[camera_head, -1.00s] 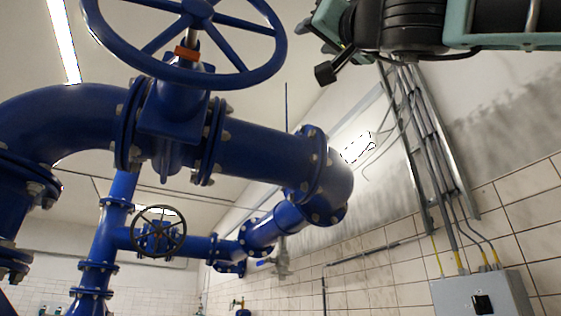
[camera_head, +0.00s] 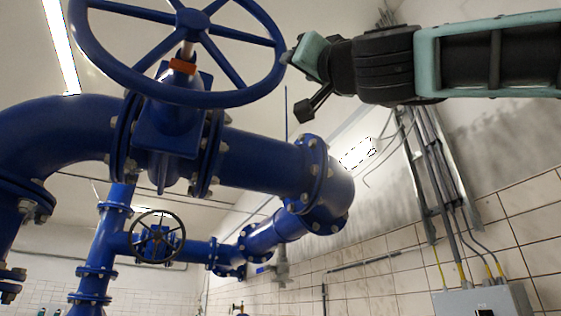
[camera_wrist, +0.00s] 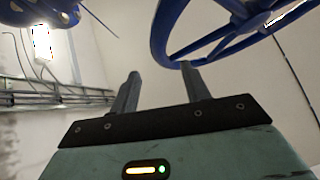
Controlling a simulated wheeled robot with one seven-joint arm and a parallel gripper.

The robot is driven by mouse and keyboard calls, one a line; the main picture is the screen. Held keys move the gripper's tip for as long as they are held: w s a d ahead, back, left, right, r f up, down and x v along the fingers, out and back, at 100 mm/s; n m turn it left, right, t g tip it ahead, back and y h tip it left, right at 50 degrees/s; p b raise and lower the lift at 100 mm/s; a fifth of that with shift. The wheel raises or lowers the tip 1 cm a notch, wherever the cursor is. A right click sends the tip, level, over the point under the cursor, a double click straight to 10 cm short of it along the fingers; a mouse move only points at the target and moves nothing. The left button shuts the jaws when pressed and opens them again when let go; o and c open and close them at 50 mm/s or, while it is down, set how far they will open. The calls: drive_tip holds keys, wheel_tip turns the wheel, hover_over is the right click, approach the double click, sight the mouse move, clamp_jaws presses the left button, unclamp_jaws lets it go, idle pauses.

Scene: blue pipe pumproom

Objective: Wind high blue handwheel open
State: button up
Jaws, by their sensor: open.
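The high blue handwheel (camera_head: 255,92) is at the top left of the head view, on an upright stem with an orange collar above a blue valve body (camera_head: 168,122). Its rim, spokes and hub show. My gripper (camera_head: 287,57) comes in from the right, its tip close to the right side of the rim. In the wrist view its two dark fingers (camera_wrist: 160,80) stand apart with nothing between them. The wheel's rim (camera_wrist: 160,40) rises at the right finger's tip and beyond it. I cannot tell whether that finger touches the rim.
Thick blue pipe (camera_head: 260,160) runs under the wheel to an elbow. A smaller black handwheel (camera_head: 157,237) sits lower on another blue pipe. Conduits (camera_head: 440,190) and a grey box (camera_head: 485,301) are on the right wall.

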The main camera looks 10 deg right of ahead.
sight(281, 69)
drive_tip(key=p+x, duration=0.5)
drive_tip(key=x, duration=0.5)
drive_tip(key=shift+w+a+r+p, duration=0.1)
drive_tip(key=shift+w+r+p, duration=0.1)
drive_tip(key=shift+p, duration=0.15)
clamp_jaws()
